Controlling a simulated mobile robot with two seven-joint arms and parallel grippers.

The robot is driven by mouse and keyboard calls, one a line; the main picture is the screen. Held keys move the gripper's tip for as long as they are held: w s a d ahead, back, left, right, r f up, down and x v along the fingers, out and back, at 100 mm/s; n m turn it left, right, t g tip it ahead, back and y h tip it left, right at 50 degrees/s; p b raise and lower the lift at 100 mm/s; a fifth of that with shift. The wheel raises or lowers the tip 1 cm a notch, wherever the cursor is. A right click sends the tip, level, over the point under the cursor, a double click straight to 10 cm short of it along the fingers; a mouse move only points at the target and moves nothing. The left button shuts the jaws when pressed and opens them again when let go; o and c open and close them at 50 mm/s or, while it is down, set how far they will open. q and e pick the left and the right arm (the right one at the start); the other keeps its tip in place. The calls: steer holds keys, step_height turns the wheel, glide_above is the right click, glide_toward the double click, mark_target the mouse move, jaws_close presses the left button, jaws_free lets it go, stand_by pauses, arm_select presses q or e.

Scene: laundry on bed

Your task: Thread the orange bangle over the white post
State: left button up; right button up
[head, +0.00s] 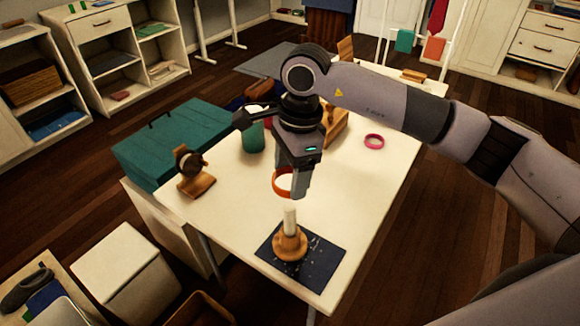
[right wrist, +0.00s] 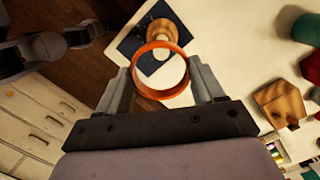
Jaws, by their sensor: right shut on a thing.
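The orange bangle (head: 282,182) is held in my right gripper (head: 290,190), above and slightly behind the white post (head: 290,218). The post stands upright on a round wooden base (head: 290,245) on a dark mat (head: 323,262) near the table's front edge. In the right wrist view the bangle (right wrist: 160,70) sits between the two fingers of the right gripper (right wrist: 160,85), and the wooden base (right wrist: 161,30) shows just beyond it. The bangle appears apart from the post. My left gripper is not seen in the head view.
A pink bangle (head: 374,141) lies at the table's right. A wooden stand with a dark round item (head: 193,172) is at the left, a green cylinder (head: 253,136) at the back. A teal chest (head: 178,145) adjoins the table (head: 222,215).

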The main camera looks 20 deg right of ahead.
mark_target(290, 206)
steer(key=shift+f+b, duration=1.4)
steer(key=shift+f, duration=1.35)
steer(key=shift+f+b, duration=1.65)
steer(key=o, duration=1.1)
steer(key=r, duration=0.4)
steer(key=d+r, duration=0.1)
steer(key=r, duration=0.2)
steer(key=shift+r+b, duration=0.1)
steer(key=shift+b, duration=0.25)
steer(key=shift+a, duration=0.1)
